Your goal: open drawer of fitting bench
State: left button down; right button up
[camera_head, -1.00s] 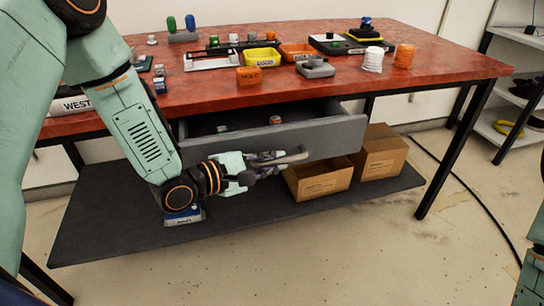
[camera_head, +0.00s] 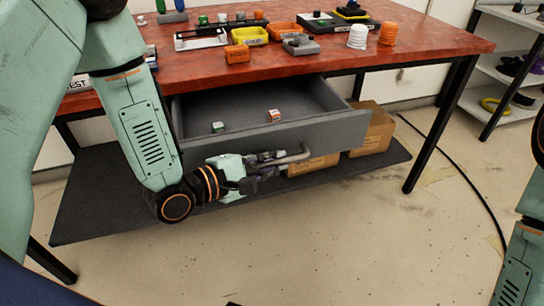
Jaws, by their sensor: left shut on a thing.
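The fitting bench (camera_head: 400,46) has a red worn top and black legs. Its grey drawer (camera_head: 330,130) stands well out from under the top, with its inside showing. Two small boxes lie in it: a green and white one (camera_head: 218,127) and an orange and white one (camera_head: 275,115). My left gripper (camera_head: 272,160) is at the drawer front, shut on the grey bar handle (camera_head: 292,158). My right arm shows at the right edge, but its gripper is out of view.
Cardboard boxes (camera_head: 372,134) stand on the dark lower shelf (camera_head: 92,205) behind the drawer. An orange HOLD block (camera_head: 237,54), a yellow bin (camera_head: 250,36) and spools (camera_head: 358,37) are on the top. The floor in front is clear; a cable (camera_head: 460,170) lies at right.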

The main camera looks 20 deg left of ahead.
pick_arm(q)
jog(key=shift+s, duration=0.1)
dwell(0.3)
jog(key=c, duration=1.7)
grip_release()
jog(key=shift+o, duration=0.2)
jog(key=shift+v, duration=3.25)
jog(key=shift+s+a+r, duration=0.1)
jog(key=shift+s+a, duration=0.2)
jog(key=shift+s, duration=0.05)
